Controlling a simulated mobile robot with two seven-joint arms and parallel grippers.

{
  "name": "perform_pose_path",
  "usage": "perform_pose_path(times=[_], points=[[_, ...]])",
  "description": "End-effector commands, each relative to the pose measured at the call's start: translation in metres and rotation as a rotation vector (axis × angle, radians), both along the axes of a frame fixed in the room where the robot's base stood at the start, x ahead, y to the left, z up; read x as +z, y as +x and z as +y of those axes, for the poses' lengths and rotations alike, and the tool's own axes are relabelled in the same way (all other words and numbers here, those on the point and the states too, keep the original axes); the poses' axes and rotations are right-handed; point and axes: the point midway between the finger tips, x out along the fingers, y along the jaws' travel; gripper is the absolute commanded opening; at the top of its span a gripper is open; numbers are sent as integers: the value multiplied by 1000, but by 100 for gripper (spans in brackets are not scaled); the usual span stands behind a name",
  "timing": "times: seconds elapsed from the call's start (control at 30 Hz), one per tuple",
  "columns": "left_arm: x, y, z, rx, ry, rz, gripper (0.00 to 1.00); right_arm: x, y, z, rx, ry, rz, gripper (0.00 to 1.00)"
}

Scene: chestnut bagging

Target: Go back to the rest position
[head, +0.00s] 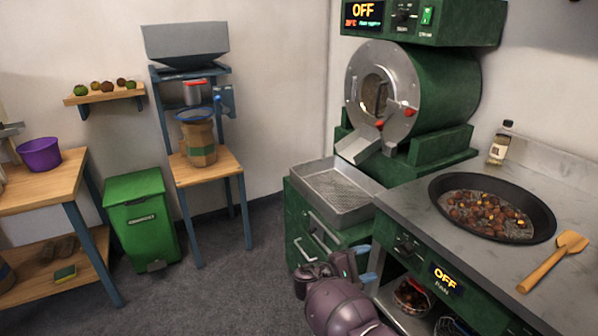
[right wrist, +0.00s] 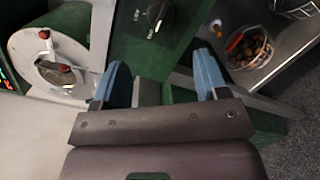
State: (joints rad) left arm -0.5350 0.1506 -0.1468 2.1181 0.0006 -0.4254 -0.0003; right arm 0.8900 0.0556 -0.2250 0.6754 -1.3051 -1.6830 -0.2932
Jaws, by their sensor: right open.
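My right gripper (head: 365,264) is at the lower middle of the head view, in front of the green counter and below the steel tray. Its blue fingers stand wide apart in the right wrist view (right wrist: 163,82), with nothing between them. A dark control knob (right wrist: 160,13) on a green panel shows beyond the fingers. My left gripper is in neither view.
The green roaster (head: 440,95) reads OFF above a steel tray (head: 335,205). A pan (head: 440,200) of chestnuts and a wooden spatula (head: 545,270) lie on the counter. A sack (head: 198,145) stands under a hopper (head: 187,42). Floor is clear beside the green bin (head: 140,220).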

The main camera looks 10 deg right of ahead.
Motion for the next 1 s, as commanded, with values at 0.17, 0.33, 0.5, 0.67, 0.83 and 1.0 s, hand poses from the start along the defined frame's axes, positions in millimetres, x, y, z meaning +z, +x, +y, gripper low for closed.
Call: perform_pose_path(times=[0.17, 0.33, 0.5, 0.67, 0.83, 1.0], points=[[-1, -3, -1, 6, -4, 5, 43, -10, 16, 6, 94, 94, -27, 68], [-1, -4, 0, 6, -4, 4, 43, -2, 53, 36, 258, 353, -149, 68], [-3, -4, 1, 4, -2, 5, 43, 12, 75, 71, 429, 657, -305, 68], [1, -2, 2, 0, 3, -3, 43, 14, 66, 94, 557, 947, -448, 68], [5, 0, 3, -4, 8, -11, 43, 17, 31, 105, 650, 1232, -604, 68], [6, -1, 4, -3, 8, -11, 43, 21, -16, 102, 692, 1445, -741, 68]])
